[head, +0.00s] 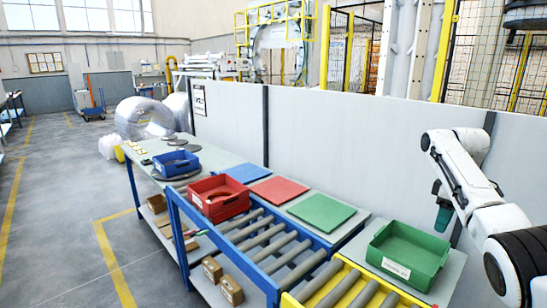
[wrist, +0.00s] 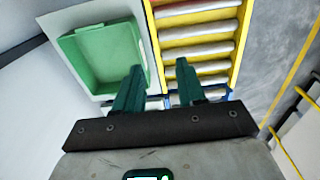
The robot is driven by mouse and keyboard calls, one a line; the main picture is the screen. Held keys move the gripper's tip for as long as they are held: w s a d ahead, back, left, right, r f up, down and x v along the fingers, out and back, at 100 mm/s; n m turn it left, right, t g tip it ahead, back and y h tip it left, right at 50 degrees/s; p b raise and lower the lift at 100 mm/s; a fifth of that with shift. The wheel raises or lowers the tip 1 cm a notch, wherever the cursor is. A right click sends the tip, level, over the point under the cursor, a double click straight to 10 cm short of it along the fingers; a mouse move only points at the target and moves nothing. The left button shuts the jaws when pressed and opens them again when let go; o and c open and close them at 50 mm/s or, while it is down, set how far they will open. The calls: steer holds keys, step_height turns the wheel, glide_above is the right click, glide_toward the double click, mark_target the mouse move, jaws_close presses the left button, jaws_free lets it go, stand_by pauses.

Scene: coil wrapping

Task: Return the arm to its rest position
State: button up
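My white arm (head: 465,180) reaches in from the right side of the head view, bent, with my gripper (head: 440,218) hanging down above and behind the green bin. In the wrist view my gripper (wrist: 160,70) shows two dark green fingers spread apart with nothing between them. The green bin (head: 410,252) sits on the table at the lower right and looks empty; it also shows in the wrist view (wrist: 105,58), left of the fingers. My gripper is apart from the bin.
A yellow roller conveyor (head: 352,290) lies beside the green bin. A blue bin (head: 176,163), a blue mat (head: 247,173), a red mat (head: 279,190) and a green mat (head: 321,212) lie along a white partition (head: 340,150).

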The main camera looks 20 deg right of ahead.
steer(key=w+a+f+t, duration=0.2)
steer(key=w+a+f, duration=0.2)
steer(key=a+f, duration=1.1)
steer(key=s+a+f+m, duration=0.1)
steer(key=s+a+f, duration=0.25)
steer(key=a, duration=0.25)
steer(key=s+a+f, duration=0.2)
steer(key=a+f, duration=0.2)
steer(key=a, duration=0.3)
steer(key=s+a+f+m+t, duration=0.25)
steer(key=s+a, duration=0.45)
steer(key=s, duration=0.4)
steer(key=s+a+r+m, duration=0.1)
steer(key=s+r+m, duration=0.15)
steer(key=s, duration=1.05)
steer(key=s+d+f+g+b, duration=0.15)
steer(key=s+f+b, duration=0.35)
steer(key=f+b, duration=0.75)
steer(key=s+a+f+g+b, duration=0.15)
steer(key=s+f+b, duration=0.35)
steer(key=f+b, duration=0.75)
step_height(320, 180, up, 11)
steer(key=d+p, duration=0.1)
steer(key=p, duration=1.5)
steer(key=shift+s+f+n+g, duration=0.15)
steer(key=shift+n+g, duration=0.15)
steer(key=shift+g, duration=0.05)
